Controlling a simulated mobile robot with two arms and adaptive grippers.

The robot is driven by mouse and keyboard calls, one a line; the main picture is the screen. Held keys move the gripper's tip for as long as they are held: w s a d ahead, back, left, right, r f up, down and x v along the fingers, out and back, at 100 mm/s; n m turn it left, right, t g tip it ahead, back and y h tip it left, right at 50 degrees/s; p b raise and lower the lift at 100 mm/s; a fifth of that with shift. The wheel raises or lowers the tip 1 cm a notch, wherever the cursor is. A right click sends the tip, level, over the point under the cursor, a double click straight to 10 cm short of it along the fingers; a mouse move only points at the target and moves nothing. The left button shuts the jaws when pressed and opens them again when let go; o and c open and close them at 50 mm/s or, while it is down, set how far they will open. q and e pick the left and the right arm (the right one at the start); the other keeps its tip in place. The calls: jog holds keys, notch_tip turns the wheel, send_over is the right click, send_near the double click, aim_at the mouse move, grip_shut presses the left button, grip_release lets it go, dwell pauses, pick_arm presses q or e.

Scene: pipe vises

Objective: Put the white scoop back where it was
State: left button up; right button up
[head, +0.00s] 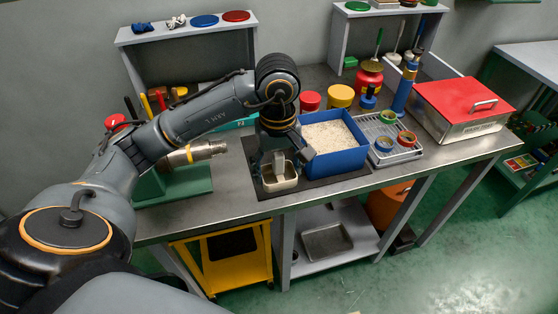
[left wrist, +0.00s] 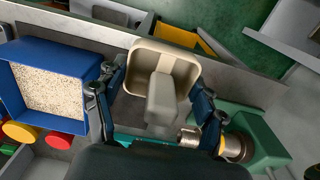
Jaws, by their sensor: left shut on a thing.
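The white scoop (head: 280,184) is an off-white square pan with a grey-beige handle. My left gripper (head: 282,156) is shut on its handle and points down, close over the dark mat (head: 322,187), left of the blue bin (head: 346,161). I cannot tell whether the scoop touches the mat. In the left wrist view the scoop (left wrist: 187,69) sits between the fingers of my left gripper (left wrist: 158,106), its pan toward the table's front edge. Its pan looks empty. The blue bin (left wrist: 33,49) holds pale granules. My right gripper is not in view.
A pipe in a green vise (head: 177,187) stands left of the scoop. Right of the bin are a grey rack (head: 372,133) with coloured rings and a red-lidded metal box (head: 462,103). Red and yellow jars (head: 340,96) stand behind the bin. The table's front edge is near the scoop.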

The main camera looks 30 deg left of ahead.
pick_arm(q)
jog(key=w+a+f+p, duration=0.1)
jog(key=w+a+f, duration=0.1)
jog(key=w, duration=0.1)
jog(key=w+a+f+p, duration=0.1)
jog(key=w+a+f, duration=0.1)
jog(key=w+f, duration=0.1)
jog(key=w+a+f+p, duration=0.1)
jog(key=w+a+f, duration=0.1)
jog(key=w+f, duration=0.1)
jog(key=shift+a+f, duration=0.2)
jog(key=shift+a, duration=0.1)
jog(key=f, duration=0.1)
jog(key=f+p, duration=0.1)
jog(key=p, duration=0.1)
jog(key=shift+w+a+f, duration=0.1)
jog(key=shift+w+f, duration=0.15)
jog(key=shift+f, duration=0.55)
jog(key=shift+f, duration=0.2)
jog(key=o, duration=1)
